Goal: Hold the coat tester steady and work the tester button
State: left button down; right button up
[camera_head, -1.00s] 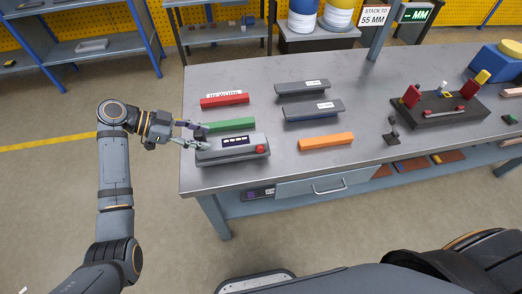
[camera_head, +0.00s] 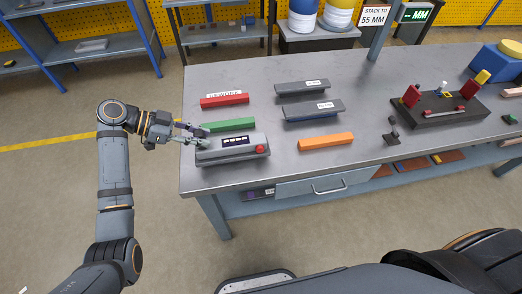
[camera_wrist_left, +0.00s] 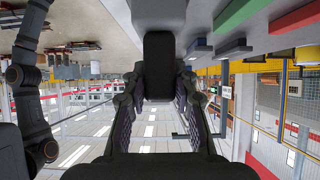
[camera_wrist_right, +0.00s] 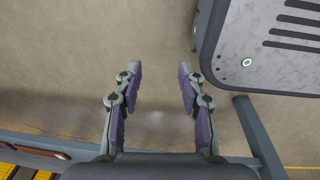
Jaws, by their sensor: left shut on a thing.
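The coat tester (camera_head: 232,155) is a grey box at the front left of the table, with a dark display strip on top. Its round red tester button (camera_head: 261,149) is at the right end. My left gripper (camera_head: 200,138) is shut on the tester's left end. In the left wrist view a dark block (camera_wrist_left: 158,65) lies between the fingers, likely the tester's end. My right gripper (camera_wrist_right: 157,85) is open and empty above bare floor in the right wrist view; it is not in the head view.
The table (camera_head: 235,84) also bears a red bar (camera_head: 224,100), a green bar (camera_head: 230,125) just behind the tester, an orange bar (camera_head: 326,140) and two grey bars. A dark fixture (camera_head: 440,110) stands to the right. Bare tabletop lies between the tester and orange bar.

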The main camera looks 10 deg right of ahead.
dwell(0.3)
grip_shut()
dwell(1.2)
jog(key=w+a+r+m+t+y, duration=0.1)
jog(key=w+a+r+t+y, duration=0.15)
jog(key=w+r, duration=0.7)
jog(key=w+a+r+m+t+y, duration=0.1)
jog(key=w+a+r+t+y, duration=0.2)
jog(key=w+r, duration=0.65)
jog(key=w+a+r+n+t+y, duration=0.1)
jog(key=a+r, duration=0.3)
jog(key=r, duration=0.6)
jog(key=w+a+r+n+t+y, duration=0.1)
jog(key=w+a+r+t+y, duration=0.1)
jog(key=r, duration=0.8)
jog(key=w+a+r+n+t+y, duration=0.1)
jog(key=w+a+r+t+y, duration=0.1)
jog(key=w+a+r+y, duration=0.2)
jog(key=a+r, duration=0.3)
jog(key=r, duration=0.3)
